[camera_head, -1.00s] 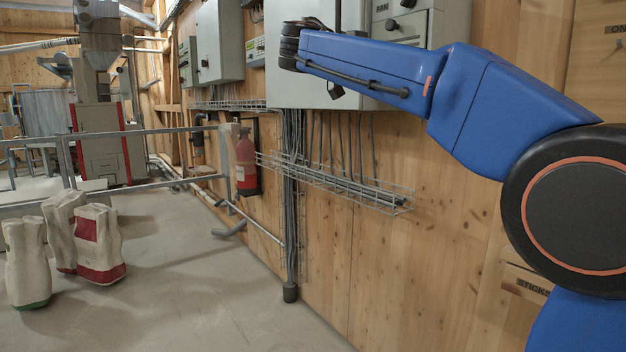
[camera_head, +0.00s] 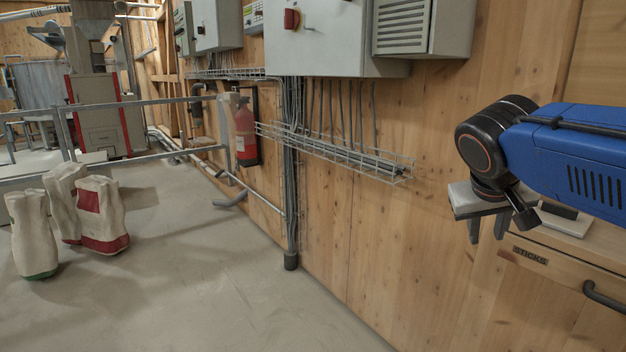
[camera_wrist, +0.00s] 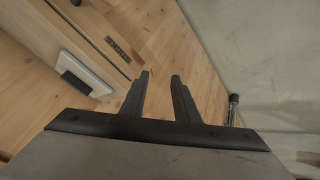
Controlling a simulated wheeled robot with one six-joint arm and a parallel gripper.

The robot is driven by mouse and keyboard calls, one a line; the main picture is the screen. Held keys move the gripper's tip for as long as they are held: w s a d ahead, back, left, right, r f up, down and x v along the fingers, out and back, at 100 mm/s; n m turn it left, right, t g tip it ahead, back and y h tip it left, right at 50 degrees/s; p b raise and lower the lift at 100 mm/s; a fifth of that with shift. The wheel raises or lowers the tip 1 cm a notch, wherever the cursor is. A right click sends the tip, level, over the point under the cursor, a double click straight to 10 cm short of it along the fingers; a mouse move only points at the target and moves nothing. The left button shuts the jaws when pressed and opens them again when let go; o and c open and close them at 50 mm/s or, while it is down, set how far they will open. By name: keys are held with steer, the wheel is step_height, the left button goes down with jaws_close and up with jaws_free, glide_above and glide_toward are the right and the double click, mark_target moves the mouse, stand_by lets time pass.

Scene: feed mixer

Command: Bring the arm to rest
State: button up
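My arm reaches in from the right edge in the head view, blue with a black wrist. My gripper (camera_head: 489,228) hangs at its end with the fingers pointing down, in front of the wooden wall and beside the drawer cabinet. In the wrist view my gripper (camera_wrist: 161,85) has its two dark fingers apart, with nothing between them. It touches nothing that I can see.
A wooden cabinet with a drawer marked STICKS (camera_head: 530,256) stands at the right, a pale block with a dark top (camera_head: 562,217) on it. A wire cable tray (camera_head: 345,158) and grey electrical boxes (camera_head: 335,45) line the wall.

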steer(key=s+a+f+y, duration=0.2)
steer(key=s+f, duration=0.5)
steer(key=f, duration=0.2)
steer(key=s+a+f+n+y, duration=0.1)
steer(key=s+a+f+y, duration=0.1)
steer(key=s+f, duration=0.5)
step_height(320, 180, down, 2)
steer(key=shift+s+a+f+n+g, duration=0.1)
steer(key=shift+s+a+n+g, duration=0.1)
steer(key=shift+a+n+g, duration=0.1)
